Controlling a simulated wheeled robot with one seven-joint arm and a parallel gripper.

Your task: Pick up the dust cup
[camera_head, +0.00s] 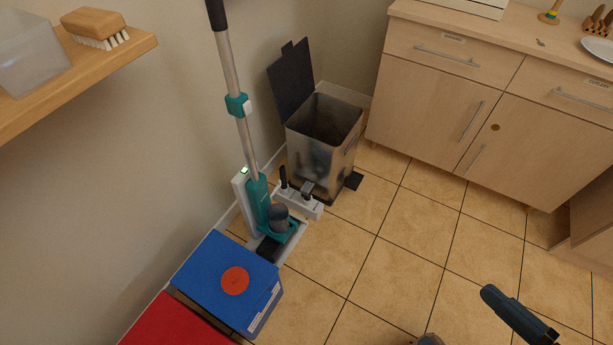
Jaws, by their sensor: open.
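The dust cup (278,213) appears to be the dark grey rounded part low on the front of a teal upright vacuum (262,205). The vacuum stands on the floor against the wall, its long pole (229,75) rising up and to the left. My gripper (460,315) is at the bottom right, partly cut off by the frame edge. One dark finger shows clearly and only a tip of the other part shows. It is open, apart from the vacuum and well to its right. I see nothing between the fingers.
An open metal bin (322,150) stands right behind the vacuum. A white holder (298,204) with attachments sits beside it. A blue box (225,285) and a red one (175,325) lie in front. Cabinets (470,95) line the right. The tiled floor (385,250) between is clear.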

